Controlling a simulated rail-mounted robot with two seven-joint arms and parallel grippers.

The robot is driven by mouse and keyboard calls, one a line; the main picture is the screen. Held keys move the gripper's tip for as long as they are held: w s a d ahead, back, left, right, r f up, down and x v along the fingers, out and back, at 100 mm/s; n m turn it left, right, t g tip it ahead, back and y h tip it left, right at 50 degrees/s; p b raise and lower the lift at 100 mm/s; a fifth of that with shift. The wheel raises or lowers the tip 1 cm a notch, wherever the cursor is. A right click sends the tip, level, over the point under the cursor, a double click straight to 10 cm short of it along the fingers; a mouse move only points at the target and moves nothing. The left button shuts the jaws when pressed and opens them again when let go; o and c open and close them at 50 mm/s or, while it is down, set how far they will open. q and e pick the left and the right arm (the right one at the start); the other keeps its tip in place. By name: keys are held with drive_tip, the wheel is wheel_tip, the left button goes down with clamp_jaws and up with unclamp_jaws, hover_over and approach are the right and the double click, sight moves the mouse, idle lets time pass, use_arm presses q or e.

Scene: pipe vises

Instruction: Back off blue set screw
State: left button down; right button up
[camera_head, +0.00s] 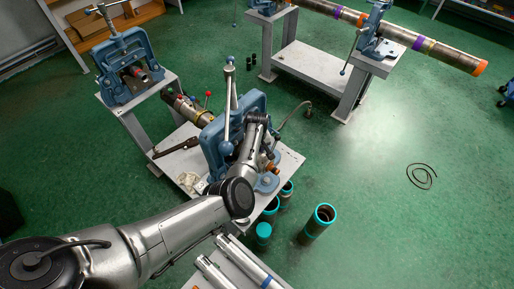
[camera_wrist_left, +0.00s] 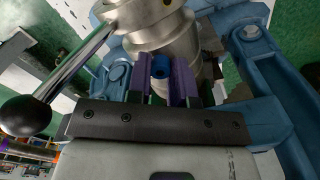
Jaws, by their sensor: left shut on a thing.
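The blue set screw (camera_wrist_left: 161,67) shows in the left wrist view, in front of a pale metal collar (camera_wrist_left: 157,25) on the vise. My left gripper (camera_wrist_left: 160,82) has its purple fingers on either side of the screw and is shut on it. In the head view my left arm reaches over the blue pipe vise (camera_head: 213,145) on the middle bench. The fingertips and the screw are too small or hidden to make out there. My right gripper is in neither view.
A silver lever with a black ball knob (camera_wrist_left: 25,116) stands close left of my gripper. Teal-rimmed pipes (camera_head: 318,222) stand on the floor beside the bench. Another vise (camera_head: 122,62) is behind left. The green floor at right is mostly clear, with a cable loop (camera_head: 422,177).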

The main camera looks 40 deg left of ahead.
use_arm(q)
drive_tip(key=n, duration=0.6)
drive_tip(key=shift+f+n, duration=0.15)
drive_tip(key=shift+n, duration=0.15)
drive_tip(key=n, duration=0.5)
drive_tip(key=n+b, duration=0.1)
drive_tip(key=n, duration=0.4)
drive_tip(key=shift+n, duration=0.4)
drive_tip(key=n+b, duration=0.1)
drive_tip(key=n, duration=0.5)
drive_tip(key=c, duration=1)
unclamp_jaws()
